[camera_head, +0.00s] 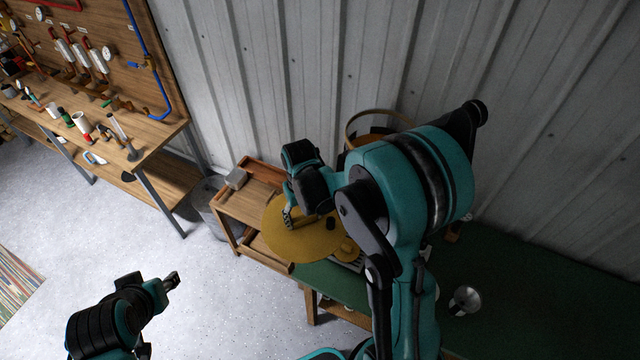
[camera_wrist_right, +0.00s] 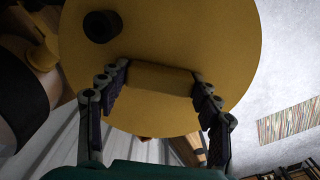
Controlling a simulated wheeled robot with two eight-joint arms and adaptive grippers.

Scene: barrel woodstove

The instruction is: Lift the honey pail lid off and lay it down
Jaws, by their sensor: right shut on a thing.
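The honey pail lid (camera_head: 300,243) is a broad, flat yellow disc with a raised bar handle and a dark round plug. In the head view it is held out over the gap between a wooden cart and a green-topped table. My right gripper (camera_head: 290,214) is shut on the bar handle, which shows between its fingers in the right wrist view (camera_wrist_right: 160,79). A small yellow part (camera_head: 347,250) shows beside the lid; I cannot tell whether it belongs to the pail. The pail is not clearly visible. My left gripper (camera_head: 171,282) is low at the left, away from the lid, above the floor.
A wooden hoop (camera_head: 378,113) stands behind my right arm. A corrugated wall closes the back.

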